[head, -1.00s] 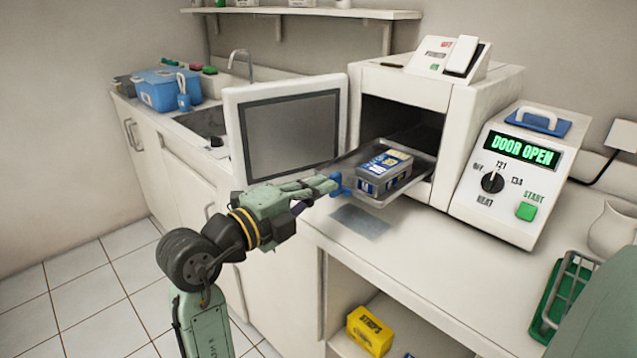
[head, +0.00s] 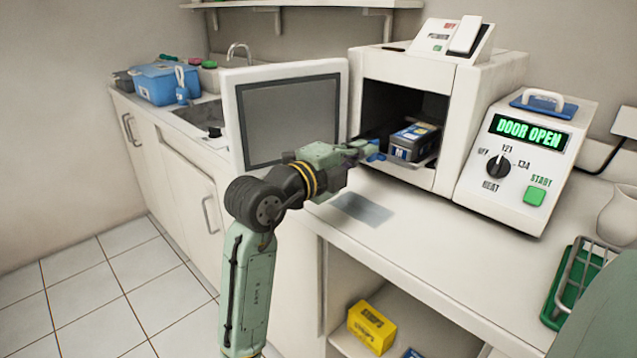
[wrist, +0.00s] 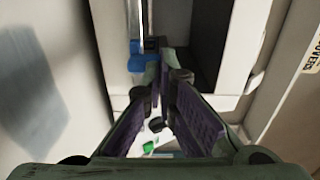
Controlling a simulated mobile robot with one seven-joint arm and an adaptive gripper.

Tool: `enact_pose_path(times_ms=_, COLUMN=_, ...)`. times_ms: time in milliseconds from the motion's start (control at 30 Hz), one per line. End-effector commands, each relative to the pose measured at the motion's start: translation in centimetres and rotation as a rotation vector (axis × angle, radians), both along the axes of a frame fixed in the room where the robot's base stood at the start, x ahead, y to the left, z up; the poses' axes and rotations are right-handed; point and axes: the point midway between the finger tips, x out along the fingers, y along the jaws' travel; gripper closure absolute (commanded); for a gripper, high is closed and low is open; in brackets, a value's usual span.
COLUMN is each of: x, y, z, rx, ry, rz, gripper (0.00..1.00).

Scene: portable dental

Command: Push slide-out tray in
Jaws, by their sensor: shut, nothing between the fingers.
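The slide-out tray (head: 430,160) sits mostly inside the open chamber of the white sterilizer (head: 478,100), with its front end near the opening. A dark grey and blue labelled box (head: 413,142) rides on it. The tray's blue handle (head: 376,156) faces out at the front; it also shows in the wrist view (wrist: 143,62). My gripper (head: 360,150) is shut and empty, with its tips at the blue handle. I cannot tell whether they touch it. In the wrist view the fingertips (wrist: 165,64) come together beside the handle.
The sterilizer door (head: 290,115) stands open on the left, close behind my gripper. The control panel (head: 530,140) reads "DOOR OPEN". A green rack (head: 556,305) stands at right on the counter. The counter (head: 440,235) before the chamber is mostly clear.

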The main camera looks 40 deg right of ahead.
Motion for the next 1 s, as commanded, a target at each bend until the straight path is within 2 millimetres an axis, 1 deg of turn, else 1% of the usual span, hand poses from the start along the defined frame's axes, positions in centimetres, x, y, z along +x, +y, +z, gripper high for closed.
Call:
enact_pose_path(times_ms=33, x=0.0, y=-1.4, z=-0.3, rx=0.002, ry=-0.002, rz=-0.002, gripper=1.0)
enact_pose_path(times_ms=200, x=0.4, y=-5.2, z=-0.1, rx=0.002, ry=-0.001, rz=-0.002, gripper=1.0)
enact_pose_path(times_ms=400, x=0.6, y=-8.6, z=0.0, rx=0.001, ry=0.0, rz=-0.001, gripper=1.0)
enact_pose_path(times_ms=500, x=0.8, y=-9.6, z=0.0, rx=0.001, ry=0.001, rz=0.0, gripper=1.0)
enact_pose_path(times_ms=633, x=0.8, y=-10.5, z=0.0, rx=0.0, ry=0.0, rz=0.0, gripper=1.0)
enact_pose_path(times_ms=1000, x=0.9, y=-10.9, z=0.1, rx=-0.002, ry=0.0, rz=0.002, gripper=1.0)
